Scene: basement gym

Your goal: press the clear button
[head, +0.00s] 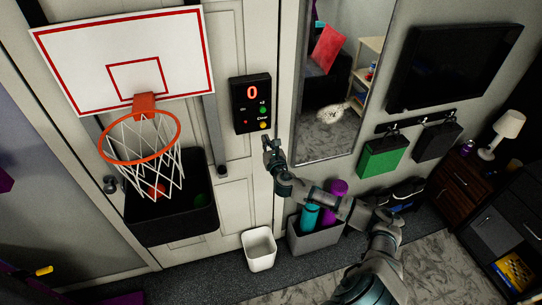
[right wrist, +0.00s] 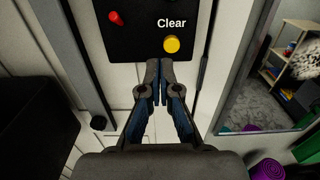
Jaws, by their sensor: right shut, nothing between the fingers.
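A black scoreboard panel (head: 240,108) hangs on the white door and shows a red "0". Its yellow button (head: 263,125) sits under the word "Clear" at the lower right; it also shows in the right wrist view (right wrist: 171,44). A red button (right wrist: 116,18) is to its left, and a green button (head: 263,110) is above it. My right gripper (head: 270,140) is shut and empty. In the right wrist view its fingertips (right wrist: 158,68) appear just below and slightly left of the yellow button; I cannot tell whether they touch the panel. My left gripper is not in view.
A basketball hoop (head: 140,138) with a white backboard and black bin hangs left of the panel. A tall mirror (head: 335,120) is to its right. A white wastebasket (head: 259,250) and a grey bin (head: 300,240) with rolled mats stand on the floor below.

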